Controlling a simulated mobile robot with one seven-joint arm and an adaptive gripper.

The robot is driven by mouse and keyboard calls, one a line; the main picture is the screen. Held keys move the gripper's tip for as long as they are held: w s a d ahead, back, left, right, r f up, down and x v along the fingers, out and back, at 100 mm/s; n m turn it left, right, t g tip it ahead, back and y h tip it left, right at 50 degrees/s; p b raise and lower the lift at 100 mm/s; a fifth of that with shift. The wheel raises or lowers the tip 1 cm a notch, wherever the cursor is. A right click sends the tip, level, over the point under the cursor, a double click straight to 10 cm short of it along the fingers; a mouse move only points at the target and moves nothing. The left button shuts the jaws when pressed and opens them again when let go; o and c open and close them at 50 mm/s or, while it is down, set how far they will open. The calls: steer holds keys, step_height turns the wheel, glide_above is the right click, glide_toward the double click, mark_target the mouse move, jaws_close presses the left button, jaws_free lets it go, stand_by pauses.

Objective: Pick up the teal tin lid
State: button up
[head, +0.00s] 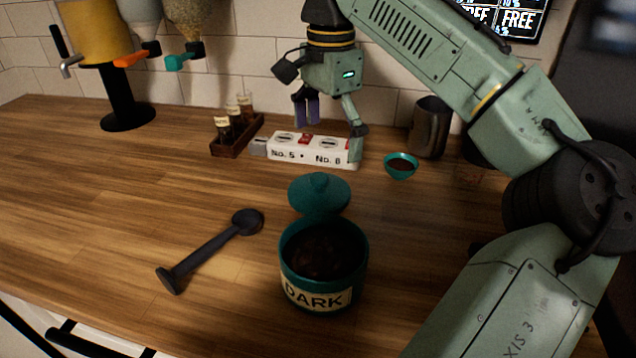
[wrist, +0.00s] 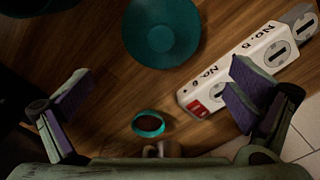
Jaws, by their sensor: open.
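The teal tin lid (head: 320,188), round with a knob on top, lies on the wooden counter just behind the teal tin. In the wrist view the lid (wrist: 162,30) is at top centre, beyond my fingertips. The teal tin (head: 318,296), labelled DARK, stands open with dark contents; part of a teal rim shows at the wrist view's top left corner. My gripper (head: 332,125) is open and empty, pointing down above the white block, behind and above the lid. In the wrist view its purple-padded fingers (wrist: 157,92) are wide apart.
A white block (head: 310,149) marked No. 5 and No. 8 lies behind the lid. A small teal bowl (head: 401,167) and a dark jug (head: 429,128) are at right. A dark scoop (head: 208,252) lies at left. A vial rack (head: 237,137) stands behind.

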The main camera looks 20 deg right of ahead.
mark_target(322, 175)
step_height(322, 175, down, 4)
steer(key=shift+s+a+r, duration=0.1)
steer(key=shift+a+f+p, duration=0.2)
steer(key=shift+f, duration=0.75)
steer(key=shift+a+f+p, duration=0.15)
steer(key=shift+f+p, duration=0.1)
steer(key=shift+f, duration=0.7)
steer(key=shift+a+f+p, duration=0.2)
steer(key=shift+f, duration=0.75)
steer(key=c, duration=0.6)
